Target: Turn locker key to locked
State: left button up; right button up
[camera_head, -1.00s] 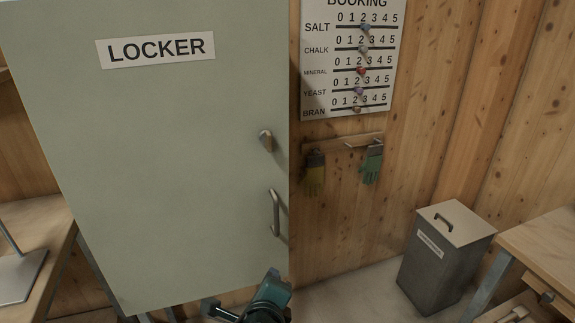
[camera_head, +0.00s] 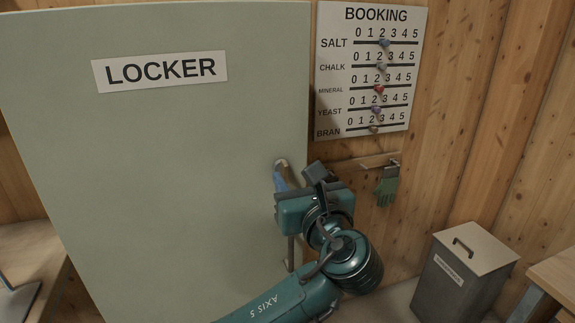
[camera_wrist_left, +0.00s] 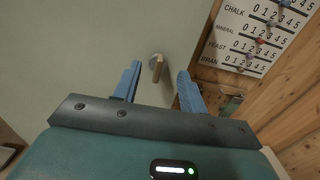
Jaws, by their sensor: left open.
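The locker door (camera_head: 170,180) is a large pale green panel with a LOCKER label. The locker key (camera_wrist_left: 157,66) is a small brown tab on a round grey plate near the door's right edge. In the head view its plate (camera_head: 281,162) shows just above my left gripper (camera_head: 281,177), which hides part of the key. In the left wrist view my left gripper (camera_wrist_left: 157,85) is open. Its two blue fingers are on either side of the key's line, with the key ahead between the fingertips. I cannot tell if they touch it. My right gripper is not in view.
The door handle (camera_head: 291,254) is below the key, partly behind my arm. A booking board (camera_head: 412,60) with sliders hangs on the wall to the right. A green glove (camera_head: 386,190) hangs from a rack there. A lidded grey bin (camera_head: 455,285) stands on the floor at right.

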aim_at(287, 168)
pick_arm(q)
jog(key=x, duration=0.5)
jog(key=shift+s, duration=0.1)
jog(key=c, duration=0.9)
jog(key=shift+f, duration=0.1)
grip_shut()
